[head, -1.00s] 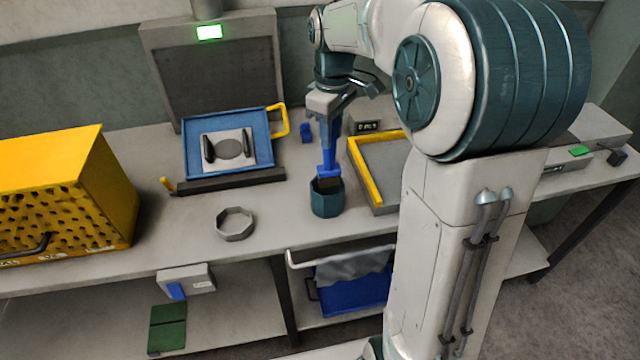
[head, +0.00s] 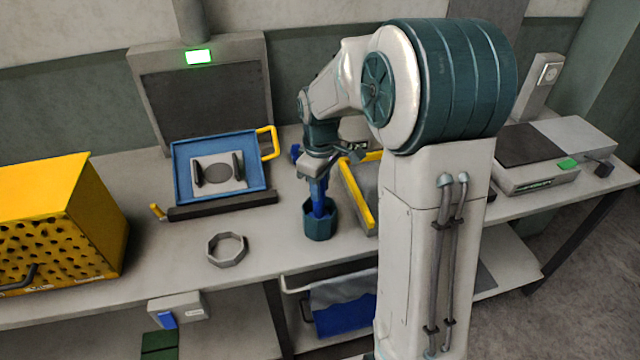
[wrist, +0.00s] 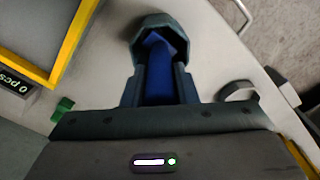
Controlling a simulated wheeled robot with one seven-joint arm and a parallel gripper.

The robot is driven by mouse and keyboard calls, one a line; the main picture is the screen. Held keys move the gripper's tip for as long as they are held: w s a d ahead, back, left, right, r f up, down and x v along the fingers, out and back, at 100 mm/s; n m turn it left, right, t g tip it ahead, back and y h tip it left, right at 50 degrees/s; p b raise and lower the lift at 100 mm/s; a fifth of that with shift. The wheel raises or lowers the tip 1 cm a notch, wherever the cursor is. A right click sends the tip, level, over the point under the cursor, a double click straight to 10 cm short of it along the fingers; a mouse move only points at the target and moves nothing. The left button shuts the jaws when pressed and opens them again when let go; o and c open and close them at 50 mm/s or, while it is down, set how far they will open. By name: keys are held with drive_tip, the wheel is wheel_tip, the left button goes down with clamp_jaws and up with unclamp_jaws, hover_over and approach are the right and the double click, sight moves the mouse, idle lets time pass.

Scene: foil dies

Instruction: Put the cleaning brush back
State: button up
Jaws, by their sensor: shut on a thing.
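The blue cleaning brush (head: 319,203) is upright, its lower end inside the dark teal cup (head: 319,228) on the bench. My gripper (head: 315,182) is above the cup and shut on the brush's upper part. In the wrist view the brush (wrist: 158,75) lies between my two fingers, with the cup's rim (wrist: 152,22) around and beyond it. The brush's bristles are hidden in the cup, and I cannot tell whether it touches the bottom.
A grey ring (head: 226,249) lies on the bench left of the cup. A yellow-edged tray (head: 357,195) stands close on the right. A blue tray (head: 183,180) is behind left, and a yellow perforated box (head: 60,215) is far left. The bench front near the cup is clear.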

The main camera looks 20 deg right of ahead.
drive_tip(key=o, duration=1)
drive_tip(key=shift+f, duration=0.15)
wheel_tip(320, 180, up, 12)
drive_tip(key=shift+r, duration=0.1)
drive_tip(key=s+f+m+t, duration=0.1)
drive_tip(key=s+m, duration=0.3)
drive_tip(key=s, duration=0.6)
drive_tip(key=s+f+m+t, duration=0.2)
drive_tip(key=s+m, duration=0.3)
drive_tip(key=s, duration=0.6)
drive_tip(key=shift+f, duration=0.8)
drive_tip(key=shift+s+a, duration=0.1)
